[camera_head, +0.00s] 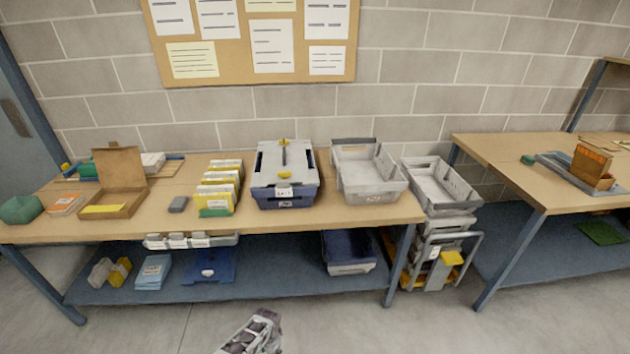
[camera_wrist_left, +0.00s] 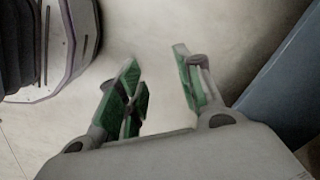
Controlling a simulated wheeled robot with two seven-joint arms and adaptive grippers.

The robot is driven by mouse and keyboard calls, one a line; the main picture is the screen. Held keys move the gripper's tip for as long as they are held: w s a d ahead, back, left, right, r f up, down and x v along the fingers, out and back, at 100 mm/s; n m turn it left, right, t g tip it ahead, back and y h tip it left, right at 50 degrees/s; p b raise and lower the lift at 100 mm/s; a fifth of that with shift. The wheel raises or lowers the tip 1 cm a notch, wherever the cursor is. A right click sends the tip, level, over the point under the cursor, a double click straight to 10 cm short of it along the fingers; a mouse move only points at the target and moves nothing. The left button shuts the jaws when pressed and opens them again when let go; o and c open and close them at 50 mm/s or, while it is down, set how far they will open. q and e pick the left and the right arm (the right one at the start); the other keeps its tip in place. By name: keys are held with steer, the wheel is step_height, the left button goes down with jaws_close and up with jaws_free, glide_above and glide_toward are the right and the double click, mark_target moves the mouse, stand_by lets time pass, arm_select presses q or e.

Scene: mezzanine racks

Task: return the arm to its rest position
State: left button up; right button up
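My left gripper (camera_wrist_left: 158,78) shows in the left wrist view with its two green-padded fingers apart. Nothing is between them, and pale floor lies beyond. In the head view, a grey piece of one of my arms (camera_head: 252,334) shows at the bottom edge, in front of the long table and apart from it. I cannot tell its finger state there. My right gripper is in neither view.
The long table (camera_head: 370,212) carries a blue case (camera_head: 285,195), a grey tray (camera_head: 368,185) and an open cardboard box (camera_head: 118,190). A stack of crates (camera_head: 440,190) stands right of it. A blue surface (camera_wrist_left: 285,95) is close right of the left gripper. Open floor lies in front.

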arm_select(q)
steer(key=s+a+f+n, duration=0.2)
steer(key=s+f, duration=0.4)
steer(key=s, duration=0.4)
steer(key=s+a+f+n, duration=0.1)
steer(key=s+a+f, duration=0.1)
steer(key=s+f, duration=0.55)
steer(key=s+a+f+n, duration=0.1)
steer(key=s+a+n, duration=0.1)
steer(key=s, duration=1)
steer(key=s+a+f+n+t, duration=0.1)
steer(key=s+a, duration=0.3)
steer(key=s, duration=0.9)
steer(key=shift+f+n+h, duration=0.2)
steer(key=shift+n+h, duration=0.1)
steer(key=shift+n, duration=0.2)
steer(key=shift+d, duration=0.1)
